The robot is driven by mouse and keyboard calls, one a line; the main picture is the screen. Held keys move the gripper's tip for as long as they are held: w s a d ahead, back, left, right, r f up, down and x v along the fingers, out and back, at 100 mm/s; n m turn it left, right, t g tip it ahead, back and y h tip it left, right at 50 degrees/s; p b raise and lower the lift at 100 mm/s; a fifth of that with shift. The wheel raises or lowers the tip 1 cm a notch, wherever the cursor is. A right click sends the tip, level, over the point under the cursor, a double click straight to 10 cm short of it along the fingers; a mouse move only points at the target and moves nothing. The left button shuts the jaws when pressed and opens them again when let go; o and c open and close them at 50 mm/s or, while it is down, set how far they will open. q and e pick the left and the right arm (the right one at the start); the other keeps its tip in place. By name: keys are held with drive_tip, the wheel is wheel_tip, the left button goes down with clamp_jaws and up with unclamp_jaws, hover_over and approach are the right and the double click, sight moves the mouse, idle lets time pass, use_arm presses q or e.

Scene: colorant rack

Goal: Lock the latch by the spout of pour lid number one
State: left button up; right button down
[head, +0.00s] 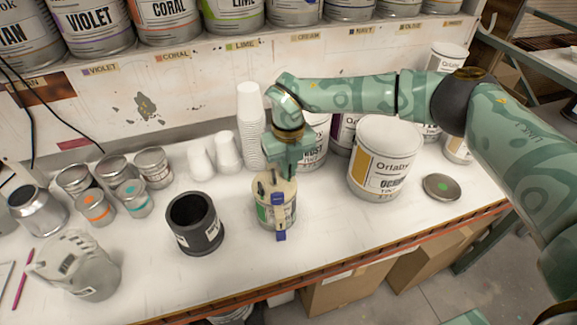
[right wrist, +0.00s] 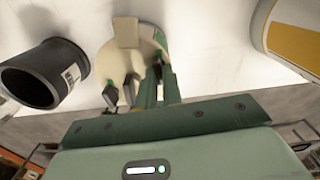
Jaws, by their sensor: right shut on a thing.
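A small can (head: 275,213) with a cream pour lid (head: 264,187) stands upright on the white bench. Blue pieces (head: 278,198) show at the lid's front, one hanging lower over the can's side. My right gripper (head: 274,178) comes down from above onto the lid and is shut on part of it. In the right wrist view the cream lid (right wrist: 118,62) shows with a tan spout-like block (right wrist: 125,32), and the fingers (right wrist: 150,88) reach down to it. The fingers hide the gripped part, so I cannot tell the latch's position. My left gripper is not in view.
A black open cup (head: 195,224) stands just left of the can, a white Orlaby tin (head: 384,158) to its right. Stacked white cups (head: 250,128) stand behind. A grey pitcher (head: 75,265) and several small tins are at left. The bench's front edge (head: 330,275) is close.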

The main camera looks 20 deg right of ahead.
drive_tip(key=c, duration=1.5)
unclamp_jaws()
drive_tip(key=shift+c, duration=0.2)
wheel_tip(320, 180, up, 16)
drive_tip(key=shift+r, duration=0.15)
